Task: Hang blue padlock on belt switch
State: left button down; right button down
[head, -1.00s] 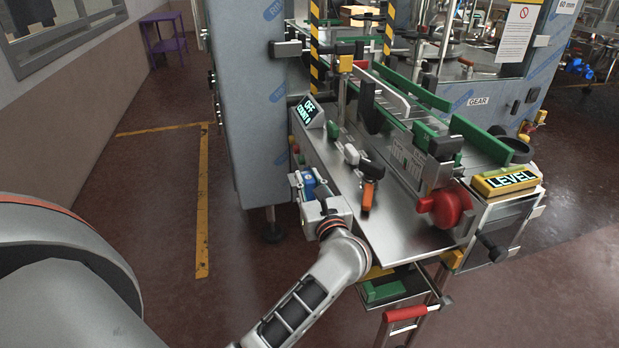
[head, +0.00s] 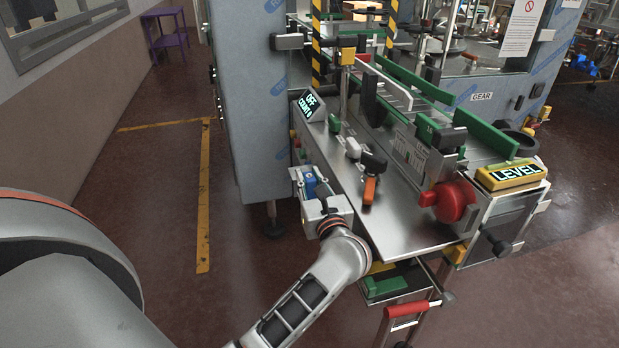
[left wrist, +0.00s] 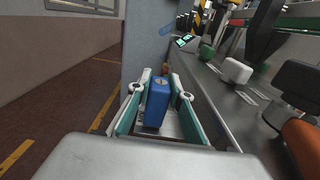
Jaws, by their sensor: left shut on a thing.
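My left gripper (head: 311,184) is shut on the blue padlock (left wrist: 157,103). In the left wrist view the padlock stands upright between the two green-padded fingers, with a small round metal detail near its top. In the head view the padlock (head: 309,186) shows as a small blue patch beside the left side of the conveyor table, below the display. Whether it touches the table side is unclear. I cannot tell for sure which control is the belt switch; its likely place by the table's side is partly hidden. My right gripper is not in view.
A grey cabinet (head: 245,110) rises behind. Floor at left is clear.

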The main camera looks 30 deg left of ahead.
pick_arm(q)
jog(key=shift+f, duration=0.15)
dwell(0.4)
jog(key=c, duration=1.8)
grip_release()
jog(key=shift+f, duration=0.1)
jog(key=shift+o, duration=0.2)
